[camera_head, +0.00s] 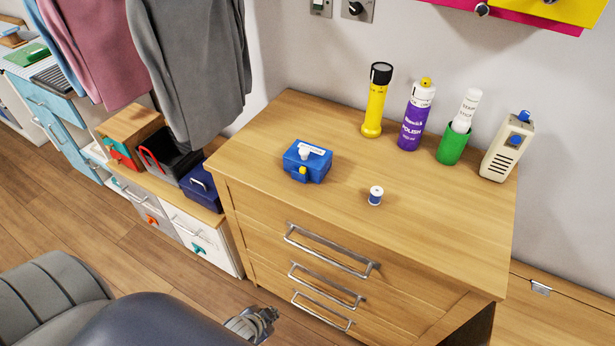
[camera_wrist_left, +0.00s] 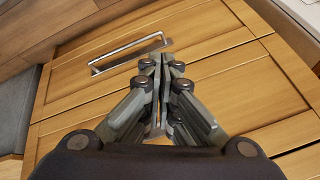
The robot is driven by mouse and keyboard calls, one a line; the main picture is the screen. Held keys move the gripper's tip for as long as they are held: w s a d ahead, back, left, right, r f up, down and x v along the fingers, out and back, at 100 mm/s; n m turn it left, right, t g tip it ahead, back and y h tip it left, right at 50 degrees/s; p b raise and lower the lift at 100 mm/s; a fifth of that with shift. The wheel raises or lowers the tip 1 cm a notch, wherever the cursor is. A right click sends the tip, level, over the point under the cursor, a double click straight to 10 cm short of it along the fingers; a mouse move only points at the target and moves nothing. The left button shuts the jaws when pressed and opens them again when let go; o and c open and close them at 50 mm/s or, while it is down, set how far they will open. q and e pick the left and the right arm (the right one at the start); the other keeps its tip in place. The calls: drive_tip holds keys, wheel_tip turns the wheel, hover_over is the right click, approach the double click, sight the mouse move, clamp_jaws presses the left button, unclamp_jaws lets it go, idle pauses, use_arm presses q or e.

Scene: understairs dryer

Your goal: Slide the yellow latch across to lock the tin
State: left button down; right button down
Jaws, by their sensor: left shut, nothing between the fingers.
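A small blue tin (camera_head: 306,162) sits on top of the wooden chest of drawers (camera_head: 420,225), left of the middle. It has a white knob and label on its lid. A small yellow latch (camera_head: 302,171) is on its front face. My left gripper (camera_head: 268,317) is low in front of the chest, below and apart from the tin. In the left wrist view its fingers (camera_wrist_left: 161,62) are together and empty, facing the drawer fronts. The tin is not in the left wrist view. My right gripper is not in view.
A thread spool (camera_head: 375,195) stands right of the tin. Drawer handles (camera_head: 330,250) stick out in front. Clothes (camera_head: 195,65) hang at left.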

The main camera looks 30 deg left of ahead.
use_arm(q)
drive_tip(key=w+r+m+t, duration=0.3)
drive_tip(key=w+r, duration=0.1)
drive_tip(key=r, duration=0.6)
drive_tip(key=w+r+m+t+h+p, duration=0.1)
drive_tip(key=w+r+m+t, duration=0.2)
drive_tip(key=r, duration=0.8)
drive_tip(key=w+a+r+m+t, duration=0.1)
drive_tip(key=w+r+m+t, duration=0.2)
drive_tip(key=r, duration=0.8)
drive_tip(key=shift+w+r+h+p, duration=0.25)
drive_tip(key=shift+w+h+p, duration=0.05)
drive_tip(key=shift+w, duration=0.7)
drive_tip(key=shift+s+d+r+m+t+h, duration=0.1)
drive_tip(key=shift+d+r+m+t+h, duration=0.35)
drive_tip(key=shift+r+m+h, duration=0.65)
drive_tip(key=shift+s+d+r+m+t+h, duration=0.15)
drive_tip(key=shift+d+r+m+h, duration=0.45)
drive_tip(key=shift+m, duration=0.9)
drive_tip(key=shift+d+r+m+t+h, duration=0.4)
drive_tip(key=shift+r+m+h, duration=0.4)
drive_tip(key=shift+m, duration=0.5)
drive_tip(key=shift+f, duration=0.1)
